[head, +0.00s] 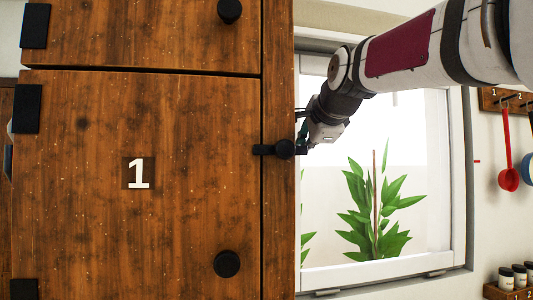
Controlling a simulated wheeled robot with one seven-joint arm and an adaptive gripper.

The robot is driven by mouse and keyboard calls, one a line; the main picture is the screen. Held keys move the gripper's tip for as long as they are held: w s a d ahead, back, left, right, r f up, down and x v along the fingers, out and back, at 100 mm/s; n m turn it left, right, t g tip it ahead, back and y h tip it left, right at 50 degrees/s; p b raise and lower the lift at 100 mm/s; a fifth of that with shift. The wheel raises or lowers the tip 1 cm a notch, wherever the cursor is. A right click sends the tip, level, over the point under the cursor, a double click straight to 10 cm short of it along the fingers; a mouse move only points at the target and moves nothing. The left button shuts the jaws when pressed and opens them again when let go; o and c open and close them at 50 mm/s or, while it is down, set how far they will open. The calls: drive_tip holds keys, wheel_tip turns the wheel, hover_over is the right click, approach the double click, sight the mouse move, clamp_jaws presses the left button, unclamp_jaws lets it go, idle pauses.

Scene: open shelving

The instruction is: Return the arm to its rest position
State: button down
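My arm reaches in from the upper right of the head view. It runs to the left and down in front of the window. My gripper (306,135) is at its end, close to the right edge of the wooden cabinet (80,190). I cannot tell whether the gripper touches the cabinet. No held object is visible.
The cabinet door, marked 1 (138,173), fills the left half, with a lower black knob (227,263). Behind my arm is a window (440,245) with a green plant (375,215). Red (509,178) and blue utensils hang at right above several jars (506,278).

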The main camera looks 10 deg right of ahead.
drive_tip(key=r+v, duration=0.1)
drive_tip(key=v, duration=0.6)
drive_tip(key=shift+r, duration=0.2)
